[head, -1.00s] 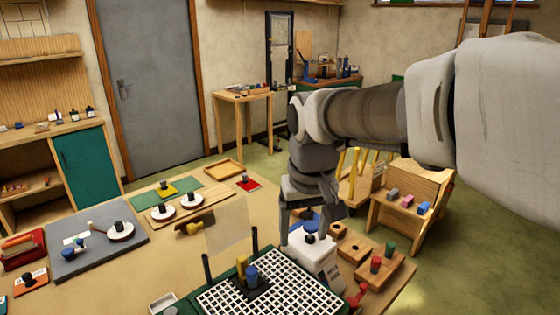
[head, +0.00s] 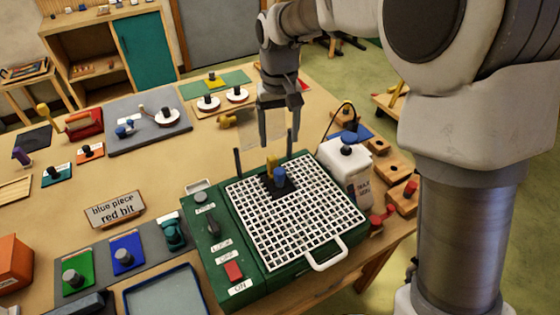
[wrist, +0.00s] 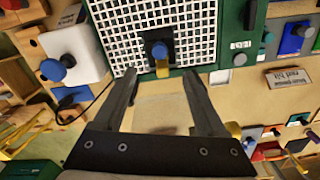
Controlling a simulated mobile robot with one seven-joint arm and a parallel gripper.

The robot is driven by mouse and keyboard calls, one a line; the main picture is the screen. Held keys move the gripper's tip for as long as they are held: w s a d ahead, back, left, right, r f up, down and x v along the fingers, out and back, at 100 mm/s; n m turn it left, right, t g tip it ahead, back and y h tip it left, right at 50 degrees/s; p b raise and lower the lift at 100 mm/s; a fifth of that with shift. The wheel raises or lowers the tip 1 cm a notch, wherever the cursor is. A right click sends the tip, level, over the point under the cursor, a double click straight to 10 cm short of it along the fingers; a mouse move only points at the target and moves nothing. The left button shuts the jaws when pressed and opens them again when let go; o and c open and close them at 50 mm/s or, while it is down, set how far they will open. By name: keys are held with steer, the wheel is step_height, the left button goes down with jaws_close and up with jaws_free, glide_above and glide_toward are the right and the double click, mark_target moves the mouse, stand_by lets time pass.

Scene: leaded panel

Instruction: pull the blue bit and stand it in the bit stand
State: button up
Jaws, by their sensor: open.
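A blue bit (head: 279,178) stands upright on a dark square pad in the white grid of the green grinder (head: 305,270). A yellow upright piece (head: 271,162) stands right behind it, and shows in the wrist view (wrist: 163,69). My gripper (head: 279,122) is open and empty, above and behind these two pieces, apart from them. In the wrist view the spread fingers (wrist: 160,80) point toward the pad. Wooden blocks with holes, which look like the bit stand (head: 378,146), lie right of the grinder; a red bit (head: 410,188) stands in one.
A white bottle (head: 345,172) with a dark cap stands right of the grid. Two thin dark posts and a clear shield (head: 262,135) rise behind it. A sign (head: 114,209) reads "blue piece red bit". A blue-rimmed tray (head: 128,309) lies in front.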

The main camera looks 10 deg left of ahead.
mark_target(280, 171)
step_height(280, 171, down, 15)
steer(key=shift+r+p, duration=0.2)
steer(key=shift+p, duration=0.25)
jaws_close()
stand_by(0.6)
